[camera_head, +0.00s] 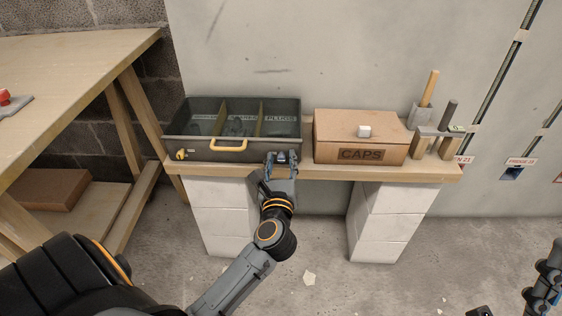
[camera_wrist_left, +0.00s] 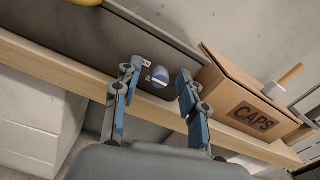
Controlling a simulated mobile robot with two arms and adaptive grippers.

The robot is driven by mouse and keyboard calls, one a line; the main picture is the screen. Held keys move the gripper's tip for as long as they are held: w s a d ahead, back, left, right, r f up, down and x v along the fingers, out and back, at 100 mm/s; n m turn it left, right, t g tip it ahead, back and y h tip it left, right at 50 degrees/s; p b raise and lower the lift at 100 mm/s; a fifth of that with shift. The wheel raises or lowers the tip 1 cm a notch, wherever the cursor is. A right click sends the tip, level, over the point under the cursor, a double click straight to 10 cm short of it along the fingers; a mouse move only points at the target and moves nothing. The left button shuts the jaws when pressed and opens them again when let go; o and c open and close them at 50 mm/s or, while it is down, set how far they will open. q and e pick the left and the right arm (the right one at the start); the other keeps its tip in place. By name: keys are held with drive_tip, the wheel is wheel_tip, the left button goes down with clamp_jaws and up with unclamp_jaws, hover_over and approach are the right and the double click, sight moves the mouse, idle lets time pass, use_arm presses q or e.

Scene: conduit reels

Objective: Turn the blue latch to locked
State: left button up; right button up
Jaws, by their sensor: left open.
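The blue latch (camera_wrist_left: 160,76) is a small rounded blue knob with a white mark on the dark grey front of the open toolbox (camera_head: 200,148), near its right end. A small white label lies just left of it. In the head view the latch is mostly hidden by my left gripper (camera_head: 282,158). In the left wrist view my left gripper (camera_wrist_left: 160,72) is open, with one finger on each side of the latch. I cannot tell whether the fingers touch it. Part of my right arm shows at the lower right of the head view; its jaws cannot be made out.
The toolbox has a yellow handle (camera_head: 229,145) and a yellow latch (camera_head: 181,154) at its left. A cardboard CAPS box (camera_head: 335,150) stands close to the right of my left gripper. The wooden shelf (camera_head: 440,170) carries both. A wooden table (camera_head: 60,60) stands at the left.

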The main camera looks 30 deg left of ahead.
use_arm(q)
clamp_jaws()
